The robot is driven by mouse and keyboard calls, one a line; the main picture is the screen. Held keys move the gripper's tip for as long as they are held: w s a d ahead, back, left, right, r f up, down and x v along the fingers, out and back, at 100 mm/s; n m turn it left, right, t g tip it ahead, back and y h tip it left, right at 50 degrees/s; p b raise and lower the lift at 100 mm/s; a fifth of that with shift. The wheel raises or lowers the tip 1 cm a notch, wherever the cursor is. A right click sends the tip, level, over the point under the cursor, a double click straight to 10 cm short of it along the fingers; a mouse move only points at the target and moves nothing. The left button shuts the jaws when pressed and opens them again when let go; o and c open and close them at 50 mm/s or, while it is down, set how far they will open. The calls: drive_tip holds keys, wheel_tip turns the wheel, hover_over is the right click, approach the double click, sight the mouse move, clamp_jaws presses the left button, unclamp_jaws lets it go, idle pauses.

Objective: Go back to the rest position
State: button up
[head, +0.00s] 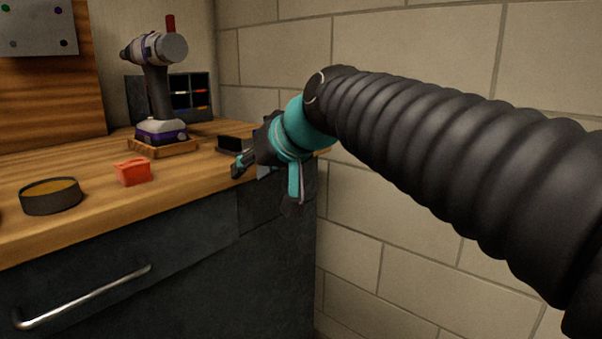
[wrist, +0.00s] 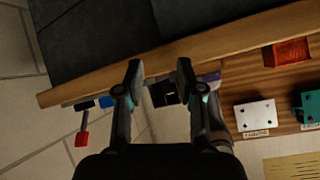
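My gripper (head: 240,166) shows in the head view at the right end of the wooden workbench (head: 215,176), near its front corner. My black ribbed arm reaches it from the right. In the wrist view my gripper (wrist: 160,72) has its two fingers apart, with a clear gap and nothing held. The bench's edge and a small dark object behind show past the fingertips. How high the gripper is above the bench top is hard to tell.
A cordless drill (head: 158,85) stands upright on a wooden base. A red box (head: 133,172) and a round dark tin (head: 50,196) sit toward the left. A small black object (head: 232,145) lies behind the gripper. The drawer handle (head: 85,297) sticks out below. A block wall (head: 400,240) is at right.

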drive_tip(key=s+d+f+m+g+h+p, duration=0.2)
drive_tip(key=s+d+f+m+h, duration=0.3)
drive_tip(key=s+d+f, duration=1.5)
drive_tip(key=d+f+h+p, duration=0.1)
drive_tip(key=d+f+h, duration=0.1)
drive_tip(key=d, duration=0.1)
drive_tip(key=shift+s+d+f+g, duration=0.25)
drive_tip(key=shift+d+f+g, duration=0.05)
drive_tip(key=shift+d+f, duration=0.1)
drive_tip(key=shift+a, duration=0.1)
